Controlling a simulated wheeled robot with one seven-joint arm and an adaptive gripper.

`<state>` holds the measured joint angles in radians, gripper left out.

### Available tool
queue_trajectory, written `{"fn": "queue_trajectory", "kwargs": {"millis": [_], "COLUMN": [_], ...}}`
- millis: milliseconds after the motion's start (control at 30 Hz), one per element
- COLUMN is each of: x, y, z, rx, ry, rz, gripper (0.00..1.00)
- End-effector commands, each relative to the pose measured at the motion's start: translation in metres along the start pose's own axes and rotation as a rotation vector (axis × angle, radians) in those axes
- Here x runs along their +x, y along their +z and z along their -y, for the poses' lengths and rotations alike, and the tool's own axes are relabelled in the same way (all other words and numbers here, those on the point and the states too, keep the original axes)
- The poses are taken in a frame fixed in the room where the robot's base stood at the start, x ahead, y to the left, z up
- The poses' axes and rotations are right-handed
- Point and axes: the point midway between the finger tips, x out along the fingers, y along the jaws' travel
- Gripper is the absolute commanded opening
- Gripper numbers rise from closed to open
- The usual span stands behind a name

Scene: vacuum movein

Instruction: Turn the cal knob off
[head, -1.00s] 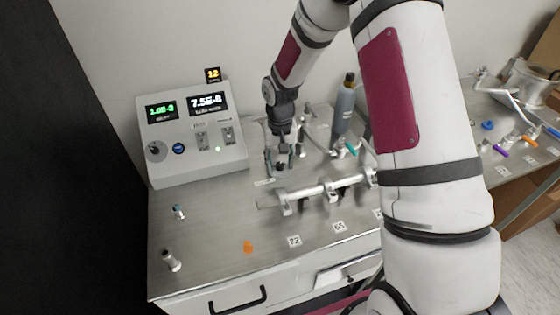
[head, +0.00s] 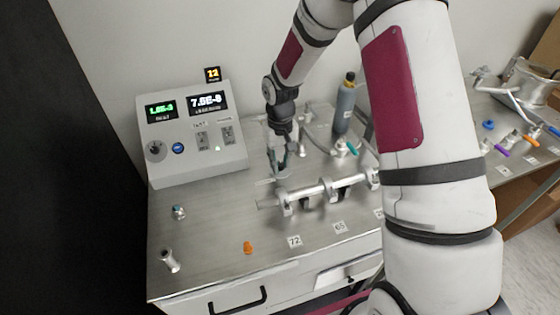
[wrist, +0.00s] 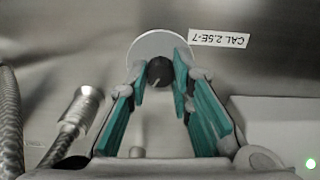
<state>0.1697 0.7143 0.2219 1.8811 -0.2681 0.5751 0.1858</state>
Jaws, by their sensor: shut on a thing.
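The cal knob (wrist: 159,72) is a small dark round knob with a pale pointer line, on a light round disc (wrist: 150,45) in the wrist view. A label (wrist: 219,39) reading "CAL 2.5E-7" is beside it, upside down in this view. My gripper (wrist: 162,88) has its teal finger pads on either side of the knob and is shut on it. In the head view my gripper (head: 281,172) points down at the bench top behind the metal pipe, and it hides the knob there.
A metal pipe with clamps (head: 325,188) lies just in front of my gripper. A grey control box (head: 195,140) with lit displays stands to its left. A dark bottle (head: 344,108) stands behind right. Small fittings (head: 168,260) and an orange piece (head: 248,247) sit at the front left.

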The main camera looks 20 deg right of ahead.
Motion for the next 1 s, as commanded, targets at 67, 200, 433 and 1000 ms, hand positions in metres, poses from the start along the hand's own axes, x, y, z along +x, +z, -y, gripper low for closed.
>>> {"fn": "queue_trajectory", "kwargs": {"millis": [67, 200, 433, 1000], "x": [-0.0002, -0.0004, -0.0005, -0.0005], "y": [-0.0007, -0.0008, -0.0008, -0.0003], "z": [0.0006, 0.0007, 0.0007, 0.0011], "rx": [-0.071, -0.205, -0.424, -0.963], "ry": [0.000, -0.001, 0.000, 0.000], "rz": [-0.001, -0.002, -0.002, -0.002], "gripper": [0.00, 0.00, 0.00, 0.00]}}
